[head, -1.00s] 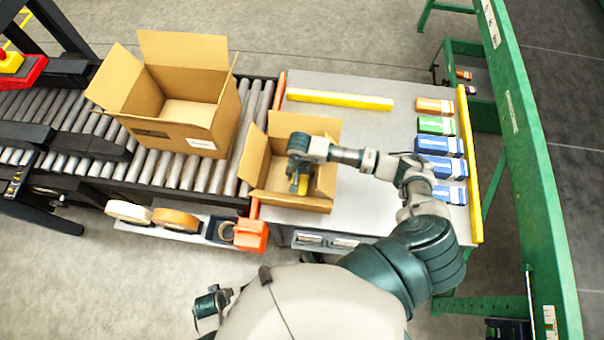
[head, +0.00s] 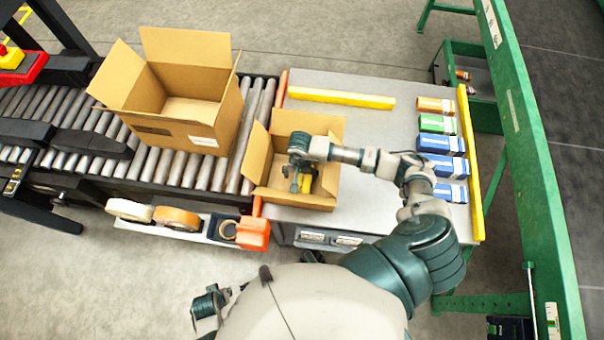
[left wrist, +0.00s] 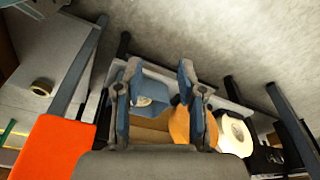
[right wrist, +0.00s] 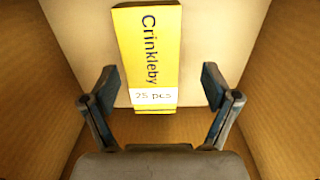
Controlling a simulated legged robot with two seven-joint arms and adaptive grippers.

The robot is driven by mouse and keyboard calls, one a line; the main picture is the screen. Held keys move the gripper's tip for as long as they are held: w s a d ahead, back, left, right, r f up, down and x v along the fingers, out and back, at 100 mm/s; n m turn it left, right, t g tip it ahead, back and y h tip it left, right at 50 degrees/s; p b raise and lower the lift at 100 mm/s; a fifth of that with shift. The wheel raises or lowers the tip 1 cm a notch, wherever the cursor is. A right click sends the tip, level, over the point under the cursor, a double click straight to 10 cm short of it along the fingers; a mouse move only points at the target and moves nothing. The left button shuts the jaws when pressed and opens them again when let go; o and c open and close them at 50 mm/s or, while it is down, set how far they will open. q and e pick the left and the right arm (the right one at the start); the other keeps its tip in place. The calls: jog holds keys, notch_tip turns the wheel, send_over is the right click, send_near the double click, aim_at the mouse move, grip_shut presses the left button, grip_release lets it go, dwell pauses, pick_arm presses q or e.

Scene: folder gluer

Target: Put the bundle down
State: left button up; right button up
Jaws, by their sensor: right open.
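The bundle is a yellow pack labelled "Crinkleby 25 pcs" (right wrist: 150,55). It lies on the floor of the small open carton (head: 262,158) at the left end of the grey table. In the head view the yellow pack (head: 306,183) shows partly beside my right gripper (head: 300,184). My right gripper (right wrist: 160,95) is inside the carton, open, its fingers apart on either side of the pack's near end and not touching it. My left gripper (left wrist: 157,85) is open and empty, above a rack of tape rolls. In the head view it is low at the left of my body.
A larger open carton (head: 190,139) stands on the roller conveyor (head: 255,110). Several orange, green and blue packs (head: 441,144) line the table's right side, by a yellow bar. The table (head: 375,125) is clear in the middle. Tape rolls (head: 176,216) stand at the front.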

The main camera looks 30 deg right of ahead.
aim_at(303, 177)
notch_tip(303, 177, up, 3)
jog(key=shift+w+f+p, duration=0.1)
jog(key=shift+f+p, duration=0.05)
jog(key=shift+p, duration=0.5)
pick_arm(q)
jog(key=f, duration=0.2)
jog(key=s+f, duration=0.1)
jog(key=f, duration=0.2)
jog(key=shift+s+a+f+p, duration=0.2)
jog(key=shift+a+f+p, duration=0.1)
pick_arm(e)
notch_tip(303, 177, up, 10)
jog(key=shift+r, duration=0.25)
jog(key=shift+d, duration=0.15)
pick_arm(q)
jog(key=shift+d+r, duration=0.1)
jog(key=shift+d, duration=0.25)
pick_arm(e)
jog(key=shift+d+f, duration=0.1)
jog(key=shift+d, duration=0.25)
